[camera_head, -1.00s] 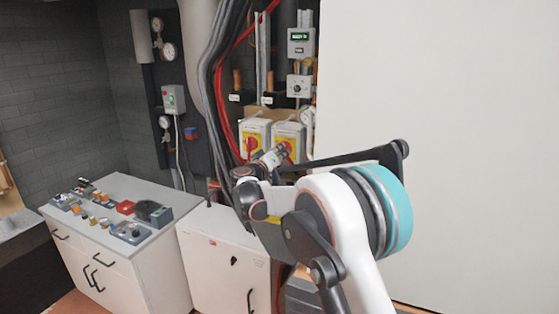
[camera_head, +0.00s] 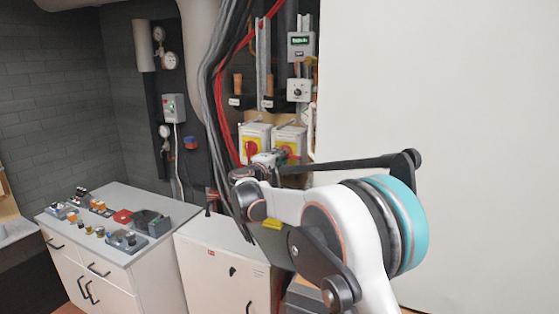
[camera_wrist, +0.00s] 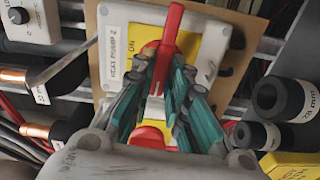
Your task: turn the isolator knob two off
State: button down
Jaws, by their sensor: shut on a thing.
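The isolator for heat pump 2 is a pale box with a yellow plate (camera_wrist: 192,45) and a red knob (camera_wrist: 172,32). In the wrist view its label reads "HEAT PUMP 2", and "ON" shows on the plate. My gripper (camera_wrist: 165,78) is shut on the red knob, its teal fingers on either side of it. In the head view the right-hand isolator (camera_head: 290,133) stands behind my gripper (camera_head: 276,157), which partly covers it. The other isolator (camera_head: 253,132), with a yellow plate and red knob, is just to its left.
A thermostat-like box (camera_head: 299,89) and a display unit (camera_head: 301,46) hang above the isolators. Grey and red cables run down to the left. Black pipe ends (camera_wrist: 285,97) flank the box in the wrist view. A white cabinet (camera_head: 222,262) stands below, and a large white panel (camera_head: 440,90) fills the right.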

jog(key=shift+n, duration=0.5)
jog(key=c, duration=1.6)
grip_release()
jog(key=shift+a, duration=0.1)
jog(key=shift+o, duration=0.2)
jog(key=v, duration=1.2)
